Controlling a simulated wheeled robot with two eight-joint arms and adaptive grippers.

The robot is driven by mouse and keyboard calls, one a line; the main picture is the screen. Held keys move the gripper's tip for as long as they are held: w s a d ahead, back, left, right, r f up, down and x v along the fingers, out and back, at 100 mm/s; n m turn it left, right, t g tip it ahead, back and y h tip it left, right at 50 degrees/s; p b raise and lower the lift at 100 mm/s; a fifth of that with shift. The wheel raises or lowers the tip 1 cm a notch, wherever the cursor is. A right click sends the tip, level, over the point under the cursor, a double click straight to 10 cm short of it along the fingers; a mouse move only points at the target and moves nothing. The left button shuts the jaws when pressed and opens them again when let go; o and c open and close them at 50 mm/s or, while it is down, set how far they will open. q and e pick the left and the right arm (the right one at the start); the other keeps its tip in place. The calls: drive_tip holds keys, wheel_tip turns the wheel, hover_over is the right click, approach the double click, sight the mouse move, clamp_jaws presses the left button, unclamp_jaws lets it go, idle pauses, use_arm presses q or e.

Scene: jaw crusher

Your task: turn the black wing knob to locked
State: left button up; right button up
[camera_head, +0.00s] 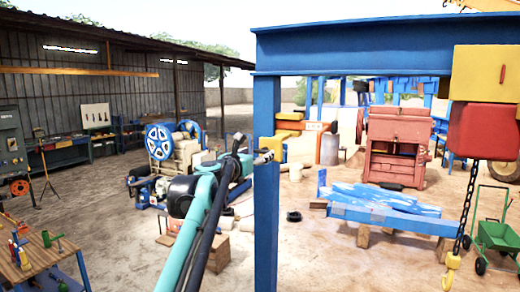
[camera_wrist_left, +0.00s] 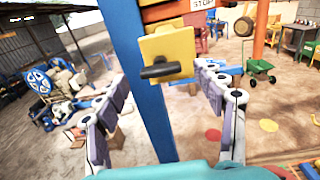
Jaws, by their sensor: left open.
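The black wing knob (camera_wrist_left: 167,71) lies about level, pointing left, across the front of a yellow box (camera_wrist_left: 165,45) on a blue post (camera_wrist_left: 133,25). In the head view the yellow box (camera_head: 271,144) is on the post's left side, partly behind my gripper; the knob is too small to tell apart there. My left gripper (camera_head: 252,152) is right by the box. In the left wrist view my left gripper (camera_wrist_left: 166,88) is open, one finger on each side of the knob, with visible gaps and nothing held. My right gripper is not in view.
The blue post (camera_head: 266,220) stands close in front of my left arm, under a blue beam (camera_head: 390,50). A chain hook (camera_head: 451,265) hangs at right. A blue bench (camera_head: 375,212), a red crusher (camera_head: 397,145) and a green cart (camera_head: 495,236) stand beyond. A worktable (camera_head: 38,262) is at lower left.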

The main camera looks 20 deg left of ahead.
sight(263, 151)
use_arm(q)
drive_tip(key=w, duration=0.2)
drive_tip(key=shift+w, duration=0.3)
drive_tip(key=shift+d, duration=0.1)
drive_tip(key=c, duration=1.2)
drive_tip(key=shift+o, duration=0.2)
